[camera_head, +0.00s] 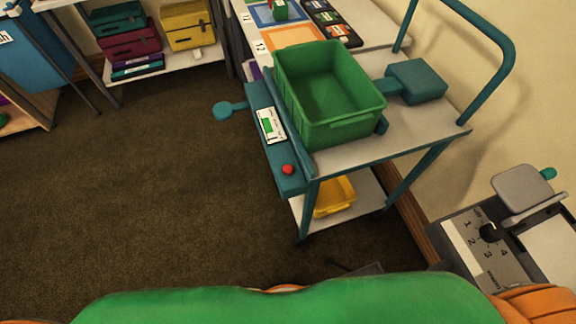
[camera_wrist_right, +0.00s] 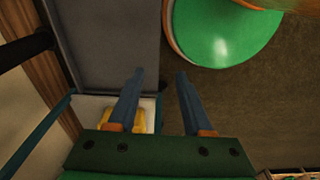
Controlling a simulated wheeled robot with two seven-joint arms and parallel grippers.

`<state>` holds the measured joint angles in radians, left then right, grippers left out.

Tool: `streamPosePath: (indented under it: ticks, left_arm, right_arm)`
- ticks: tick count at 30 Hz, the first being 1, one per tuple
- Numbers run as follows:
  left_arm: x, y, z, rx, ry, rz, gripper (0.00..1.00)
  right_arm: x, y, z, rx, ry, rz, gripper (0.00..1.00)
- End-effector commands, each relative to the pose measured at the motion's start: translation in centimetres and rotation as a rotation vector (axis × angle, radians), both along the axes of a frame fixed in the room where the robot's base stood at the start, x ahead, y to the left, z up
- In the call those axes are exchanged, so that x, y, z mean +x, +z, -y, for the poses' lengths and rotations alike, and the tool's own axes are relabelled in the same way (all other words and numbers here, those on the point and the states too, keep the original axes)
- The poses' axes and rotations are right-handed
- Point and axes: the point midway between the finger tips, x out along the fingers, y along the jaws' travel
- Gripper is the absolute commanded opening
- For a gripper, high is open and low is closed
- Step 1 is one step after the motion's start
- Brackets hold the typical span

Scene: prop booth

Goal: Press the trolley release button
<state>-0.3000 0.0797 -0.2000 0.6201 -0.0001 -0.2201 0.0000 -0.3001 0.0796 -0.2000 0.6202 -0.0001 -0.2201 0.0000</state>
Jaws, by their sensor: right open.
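The trolley (camera_head: 420,128) stands right of centre in the head view, with teal rails and pale shelves. A small red button (camera_head: 288,169) sits on the teal panel (camera_head: 289,183) along the trolley's left side, near its front corner. A white label with a green mark (camera_head: 270,125) is farther up that panel. My right gripper (camera_wrist_right: 160,76) shows in the right wrist view with its two blue fingers apart and nothing between them. The red button is not visible in that view. My left gripper is not in view.
A green crate (camera_head: 366,128) stands on the trolley's top, and a yellow bin (camera_head: 336,197) on its lower shelf. A grey console with a numbered dial (camera_head: 490,233) is at the lower right. Shelves with boxes (camera_head: 188,26) stand at the back. Carpet left of the trolley is clear.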

Motion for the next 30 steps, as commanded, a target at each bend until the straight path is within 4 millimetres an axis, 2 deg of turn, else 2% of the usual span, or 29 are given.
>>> streamPosePath:
  ticks: [2, 3, 8, 30]
  left_arm:
    - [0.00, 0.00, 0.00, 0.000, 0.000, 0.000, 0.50]
    - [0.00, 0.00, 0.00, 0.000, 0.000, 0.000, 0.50]
    - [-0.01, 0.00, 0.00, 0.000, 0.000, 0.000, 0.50]
    - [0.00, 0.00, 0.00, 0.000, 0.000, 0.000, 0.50]
  right_arm:
    - [0.00, 0.00, 0.00, 0.000, 0.000, 0.000, 0.50]
    - [0.00, 0.00, 0.00, 0.000, 0.000, 0.000, 0.45]
    - [0.00, 0.00, 0.00, 0.000, 0.000, 0.000, 0.01]
    - [0.00, 0.00, 0.00, 0.000, 0.000, 0.000, 0.00]
